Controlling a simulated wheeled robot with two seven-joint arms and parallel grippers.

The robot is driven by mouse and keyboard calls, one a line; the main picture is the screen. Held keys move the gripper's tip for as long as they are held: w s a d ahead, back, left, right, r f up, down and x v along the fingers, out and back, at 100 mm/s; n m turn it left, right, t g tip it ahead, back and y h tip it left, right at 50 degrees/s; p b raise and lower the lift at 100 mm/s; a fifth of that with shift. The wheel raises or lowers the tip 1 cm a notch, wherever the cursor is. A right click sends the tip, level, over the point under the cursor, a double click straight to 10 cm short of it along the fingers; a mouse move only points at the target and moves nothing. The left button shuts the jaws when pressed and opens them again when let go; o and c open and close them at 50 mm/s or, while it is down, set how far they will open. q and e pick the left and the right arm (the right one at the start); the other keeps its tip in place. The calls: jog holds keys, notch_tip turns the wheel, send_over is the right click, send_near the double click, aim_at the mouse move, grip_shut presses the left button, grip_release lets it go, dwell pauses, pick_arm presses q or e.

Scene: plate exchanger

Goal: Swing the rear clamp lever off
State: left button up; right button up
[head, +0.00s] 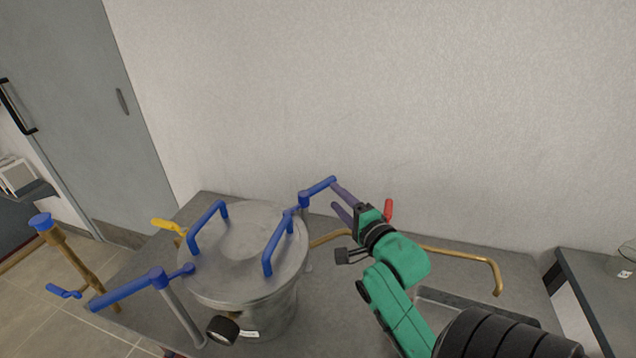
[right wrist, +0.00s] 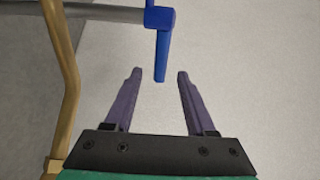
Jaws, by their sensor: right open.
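The rear clamp lever (head: 320,186) is a blue bar behind the round metal vessel (head: 262,310), pointing right from its post. In the right wrist view the lever (right wrist: 162,45) hangs down from its blue hub, and its free end reaches the gap between my fingertips. My right gripper (head: 337,197) is open at the lever's free end, with purple fingers on either side in the right wrist view (right wrist: 160,73). No contact is visible. My left gripper is out of view.
The vessel's grey lid (head: 242,240) has two blue handles. A second blue clamp lever (head: 125,290) stands at the front left. A brass pipe (head: 460,252) with a red handle (head: 389,210) runs behind my right gripper. A yellow handle (head: 168,225) is at the left.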

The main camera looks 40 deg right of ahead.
jog(key=w+d+p, duration=0.1)
jog(key=w+d, duration=0.1)
jog(key=w, duration=0.8)
jog(key=shift+f, duration=0.25)
jog(key=shift+a, duration=0.1)
grip_shut()
jog(key=shift+f, duration=0.1)
dwell(0.5)
